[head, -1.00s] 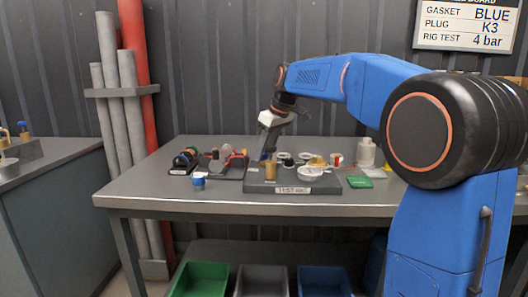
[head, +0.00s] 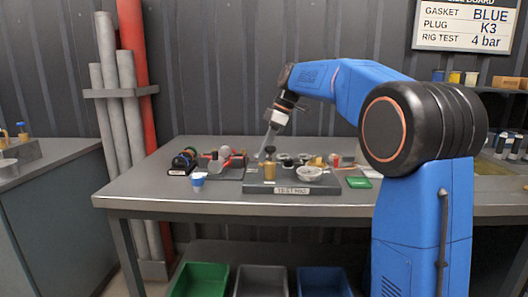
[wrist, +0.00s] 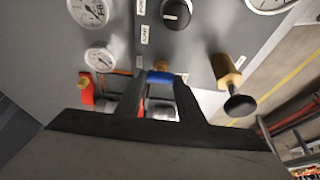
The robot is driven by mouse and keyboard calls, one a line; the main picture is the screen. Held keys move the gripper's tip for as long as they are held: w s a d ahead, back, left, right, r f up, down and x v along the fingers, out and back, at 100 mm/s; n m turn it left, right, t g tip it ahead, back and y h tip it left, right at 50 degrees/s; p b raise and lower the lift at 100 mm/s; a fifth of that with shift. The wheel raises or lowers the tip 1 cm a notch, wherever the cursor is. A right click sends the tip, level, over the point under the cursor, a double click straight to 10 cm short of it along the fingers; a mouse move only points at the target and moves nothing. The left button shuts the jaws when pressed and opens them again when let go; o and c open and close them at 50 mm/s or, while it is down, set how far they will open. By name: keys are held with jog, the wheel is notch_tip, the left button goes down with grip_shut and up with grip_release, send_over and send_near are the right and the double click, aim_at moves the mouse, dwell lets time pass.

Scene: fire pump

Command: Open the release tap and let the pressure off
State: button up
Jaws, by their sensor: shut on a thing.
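The grey test rig (head: 292,189) sits on the table with gauges, a black knob and brass fittings on it. In the wrist view my gripper (wrist: 160,88) is shut on a small blue tap handle (wrist: 159,77) at the rig's edge, close to a small brass part. The fingers hide much of the tap. A brass fitting with a black knob (wrist: 231,87) stands to the right, apart from the fingers. A black dial knob (wrist: 176,13) and white gauges (wrist: 99,59) are on the panel. In the head view my gripper (head: 266,153) reaches down behind the brass fitting.
A blue and white cup-like part (head: 198,181) stands on the table left of the rig. Red and black parts (head: 228,164) lie behind it. A green block (head: 358,182) lies to the right. Bins stand under the table. The table's front left is clear.

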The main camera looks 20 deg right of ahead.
dwell(0.4)
jog(key=o, duration=1.1)
jog(key=shift+c, duration=0.2)
jog(key=v, duration=1.7)
jog(key=shift+d, duration=0.2)
jog(key=shift+s+r, duration=0.1)
jog(key=shift+s, duration=0.05)
jog(key=s+f+m+t+h, duration=0.1)
jog(key=s+f+m, duration=0.6)
jog(key=s+f, duration=1.1)
jog(key=s+f+m+t+h, duration=0.2)
jog(key=s+f+m, duration=0.5)
jog(key=s+f, duration=1.1)
jog(key=s+h, duration=0.1)
jog(key=s, duration=0.4)
jog(key=shift+f+m+t, duration=0.3)
jog(key=shift+f, duration=0.05)
